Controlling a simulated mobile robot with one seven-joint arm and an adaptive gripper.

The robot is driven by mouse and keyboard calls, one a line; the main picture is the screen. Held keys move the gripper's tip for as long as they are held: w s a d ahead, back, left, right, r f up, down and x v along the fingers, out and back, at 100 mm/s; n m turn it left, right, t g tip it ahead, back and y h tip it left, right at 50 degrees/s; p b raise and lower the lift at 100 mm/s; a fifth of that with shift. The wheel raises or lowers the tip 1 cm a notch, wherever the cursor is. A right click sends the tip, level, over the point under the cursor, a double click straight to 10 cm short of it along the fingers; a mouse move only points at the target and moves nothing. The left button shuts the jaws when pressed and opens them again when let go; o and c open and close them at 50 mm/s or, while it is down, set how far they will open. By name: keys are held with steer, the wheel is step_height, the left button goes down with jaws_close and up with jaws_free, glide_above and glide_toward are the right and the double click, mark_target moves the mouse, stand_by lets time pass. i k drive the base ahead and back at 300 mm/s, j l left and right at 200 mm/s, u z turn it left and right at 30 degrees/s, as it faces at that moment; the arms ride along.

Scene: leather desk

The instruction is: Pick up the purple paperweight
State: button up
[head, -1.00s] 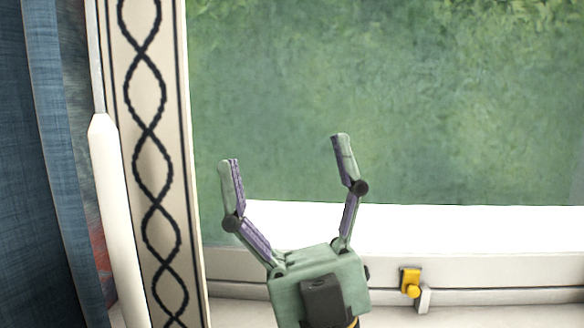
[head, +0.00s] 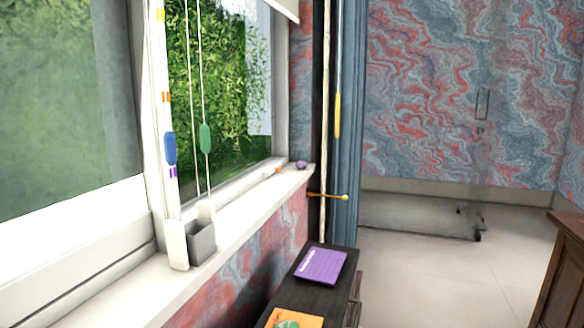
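A small rounded purple object (head: 301,164), which looks like the purple paperweight, sits at the far end of the white windowsill (head: 235,222), close to the corner by the blue curtain. It is small in the view, so its exact shape is hard to tell. My gripper is not in view now, so I cannot see how it stands relative to the object.
A dark narrow cabinet (head: 308,284) below the sill bears a flat purple printed sheet or book (head: 322,266) and an orange item (head: 294,318). A grey box (head: 201,242) stands on the sill. Open floor (head: 440,262) lies right; brown wooden furniture (head: 566,265) is at the right edge.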

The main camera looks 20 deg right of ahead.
mark_target(301, 165)
steer(key=z, duration=2.9)
steer(key=i+l, duration=0.1)
steer(key=i, duration=0.3)
steer(key=i+u, duration=0.15)
steer(key=i, duration=0.2)
steer(key=i+j+u, duration=0.1)
steer(key=i+u, duration=0.5)
steer(key=u, duration=0.2)
steer(key=i+l+u, duration=0.1)
steer(key=i+u, duration=0.7)
steer(key=i, duration=2.4)
